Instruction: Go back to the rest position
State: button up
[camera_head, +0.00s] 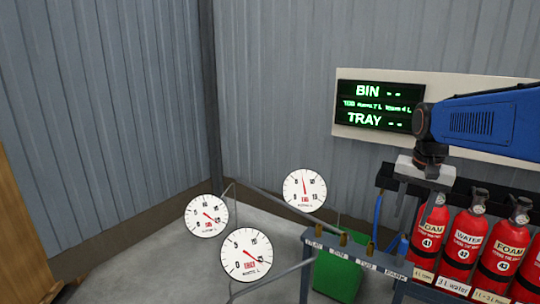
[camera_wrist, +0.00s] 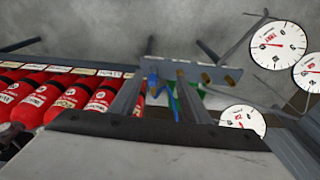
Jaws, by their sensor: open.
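My gripper (camera_head: 414,205) hangs from my blue arm at the right of the head view, fingers pointing down, in front of the left end of the extinguisher row. In the wrist view my gripper (camera_wrist: 158,95) shows two grey fingers apart, with nothing held between them. Red extinguishers (camera_head: 467,238) stand side by side at the lower right; the leftmost, marked FOAM 41 (camera_head: 428,240), is partly behind a finger. They also show at the left of the wrist view (camera_wrist: 62,97).
A labelled rail with brass fittings (camera_head: 335,252) stands left of the gripper, with blue hoses and a green bin (camera_head: 338,275) below. Round dials (camera_head: 246,255) stand further left, also visible in the wrist view (camera_wrist: 277,46). A lit BIN/TRAY board (camera_head: 375,106) hangs behind my arm. The upper left is clear.

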jog(key=s+a+f+n+t, duration=0.1)
jog(key=s+a+f+n, duration=0.2)
jog(key=s, duration=0.7)
jog(key=s+a+f+n+t, duration=0.2)
jog(key=s+a+f+n, duration=0.2)
jog(key=s, duration=0.7)
jog(key=shift+s+a+f+y, duration=0.2)
jog(key=shift+a+f+y, duration=0.1)
jog(key=shift+a+f, duration=0.95)
jog(key=shift+d+f, duration=0.1)
jog(key=shift+d, duration=0.05)
